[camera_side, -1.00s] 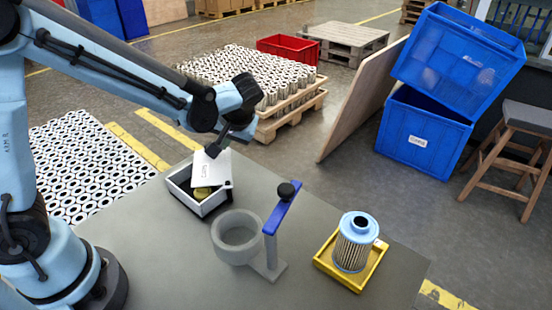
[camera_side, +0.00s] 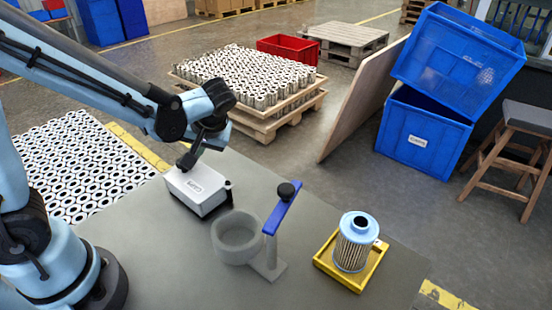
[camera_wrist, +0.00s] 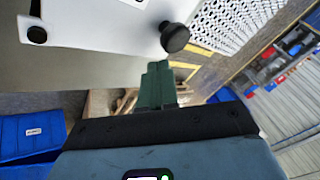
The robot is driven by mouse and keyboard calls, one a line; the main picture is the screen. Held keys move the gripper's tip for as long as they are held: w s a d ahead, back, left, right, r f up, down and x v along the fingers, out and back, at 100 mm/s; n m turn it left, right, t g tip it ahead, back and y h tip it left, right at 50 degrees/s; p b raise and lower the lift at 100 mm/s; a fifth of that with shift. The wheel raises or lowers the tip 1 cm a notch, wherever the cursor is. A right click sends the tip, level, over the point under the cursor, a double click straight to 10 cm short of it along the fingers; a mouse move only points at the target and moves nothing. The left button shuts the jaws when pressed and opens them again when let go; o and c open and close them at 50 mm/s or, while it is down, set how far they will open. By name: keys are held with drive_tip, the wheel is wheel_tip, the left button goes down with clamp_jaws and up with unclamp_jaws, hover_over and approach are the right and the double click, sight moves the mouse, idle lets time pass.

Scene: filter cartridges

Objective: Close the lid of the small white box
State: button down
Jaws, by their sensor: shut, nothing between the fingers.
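The small white box (camera_side: 207,204) stands on the grey table's back left part, with its white lid (camera_side: 197,181) lying down flat over it. The box's inside is hidden. My gripper (camera_side: 184,165) is shut and empty, its tip at the back edge of the lid; I cannot tell whether it touches. In the wrist view the shut green fingers (camera_wrist: 158,82) point towards the white surface of the box (camera_wrist: 100,25), which has a dark round knob (camera_wrist: 175,37) near its edge.
A grey ring holder (camera_side: 238,237) and a stand with a blue arm (camera_side: 281,208) are right of the box. A blue-topped filter cartridge (camera_side: 353,243) stands in a yellow tray (camera_side: 325,260). The table's front left (camera_side: 185,265) is bare.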

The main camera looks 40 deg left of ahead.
idle(0.7)
drive_tip(key=w+d+r, duration=0.5)
drive_tip(key=w+r, duration=0.2)
drive_tip(key=r, duration=0.2)
drive_tip(key=s+d+f+m+t+h, duration=0.1)
drive_tip(key=s+f+m+t+h, duration=0.1)
drive_tip(key=s+m+t+h, duration=0.4)
drive_tip(key=s+m, duration=0.2)
drive_tip(key=s, duration=0.3)
drive_tip(key=shift+d+f+t+h, duration=0.15)
drive_tip(key=shift+f+t+h, duration=0.25)
